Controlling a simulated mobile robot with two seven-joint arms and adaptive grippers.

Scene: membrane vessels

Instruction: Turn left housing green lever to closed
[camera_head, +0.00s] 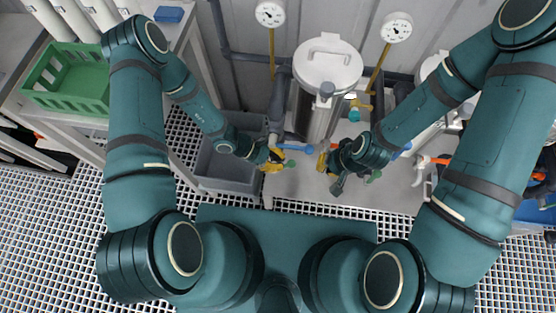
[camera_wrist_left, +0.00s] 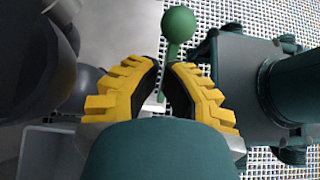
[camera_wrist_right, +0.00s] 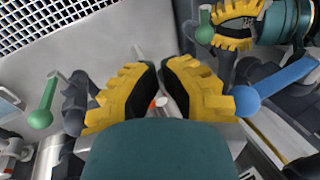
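The left housing's green lever (camera_head: 290,163) is near the foot of the metal vessel (camera_head: 328,85). In the left wrist view the ball-ended green lever (camera_wrist_left: 179,27) lies just beyond my fingertips. My left gripper (camera_head: 274,160) is beside this lever, its yellow fingers parted by a narrow gap. The right wrist view also shows the left gripper (camera_wrist_right: 238,24) with the green lever (camera_wrist_right: 205,27) just off its tips; contact cannot be told. My right gripper (camera_head: 328,160) is open and apparently empty, between a blue lever (camera_wrist_right: 285,85) and another green lever (camera_wrist_right: 42,108).
A grey bin (camera_head: 222,172) stands left of the left gripper. A green crate (camera_head: 75,82) is on the left bench. Two pressure gauges (camera_head: 270,13) (camera_head: 396,27) stand behind. Another blue lever (camera_head: 297,148) is close to the left gripper.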

